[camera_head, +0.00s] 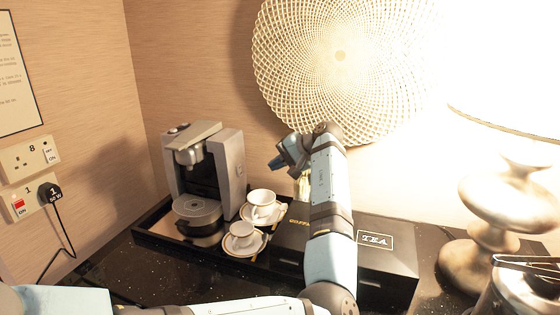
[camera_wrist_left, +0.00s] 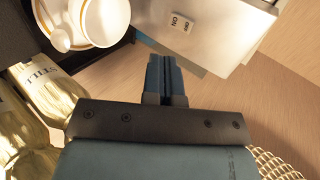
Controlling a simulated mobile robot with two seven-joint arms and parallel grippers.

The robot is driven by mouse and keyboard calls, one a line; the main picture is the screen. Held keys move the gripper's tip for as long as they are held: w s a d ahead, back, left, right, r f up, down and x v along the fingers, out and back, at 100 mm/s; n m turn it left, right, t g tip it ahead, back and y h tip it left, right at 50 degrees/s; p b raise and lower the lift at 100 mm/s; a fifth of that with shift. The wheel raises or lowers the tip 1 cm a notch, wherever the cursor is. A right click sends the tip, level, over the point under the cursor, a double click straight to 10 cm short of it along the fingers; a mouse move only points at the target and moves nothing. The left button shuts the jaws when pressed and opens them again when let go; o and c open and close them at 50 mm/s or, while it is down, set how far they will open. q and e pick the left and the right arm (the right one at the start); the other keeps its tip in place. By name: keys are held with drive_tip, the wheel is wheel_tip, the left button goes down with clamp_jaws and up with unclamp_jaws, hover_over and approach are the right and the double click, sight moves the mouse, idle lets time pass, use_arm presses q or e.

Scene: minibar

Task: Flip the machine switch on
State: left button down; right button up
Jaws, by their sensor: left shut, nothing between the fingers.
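The coffee machine (camera_head: 222,158) stands on a black tray near the corner, silver-grey with a dark front. Its switch, a small plate with ON and OFF lettering (camera_wrist_left: 181,22), shows on the machine's side panel in the left wrist view. I cannot tell its position. My left gripper (camera_head: 274,163) is right of the machine in the head view, above the cups, fingers pointing left. In the left wrist view its fingers (camera_wrist_left: 164,72) are shut and empty, just short of the switch and apart from it. My right gripper is not in view.
White cups on saucers (camera_head: 262,204) stand beside the machine on the tray (camera_head: 160,242). A black tea box (camera_head: 385,262) is at the right, and a lamp beyond it. Bottles (camera_wrist_left: 48,90) are close to my gripper. Wall sockets (camera_head: 30,157) are at the left.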

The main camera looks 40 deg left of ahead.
sight(241, 174)
use_arm(q)
drive_tip(key=x, duration=0.3)
drive_tip(key=r+x, duration=0.1)
drive_tip(key=x, duration=0.2)
drive_tip(key=a+x, duration=0.1)
drive_tip(key=x, duration=0.2)
drive_tip(key=shift+s+a+r, duration=0.1)
drive_tip(key=shift+s+r, duration=0.05)
drive_tip(key=shift+r, duration=0.05)
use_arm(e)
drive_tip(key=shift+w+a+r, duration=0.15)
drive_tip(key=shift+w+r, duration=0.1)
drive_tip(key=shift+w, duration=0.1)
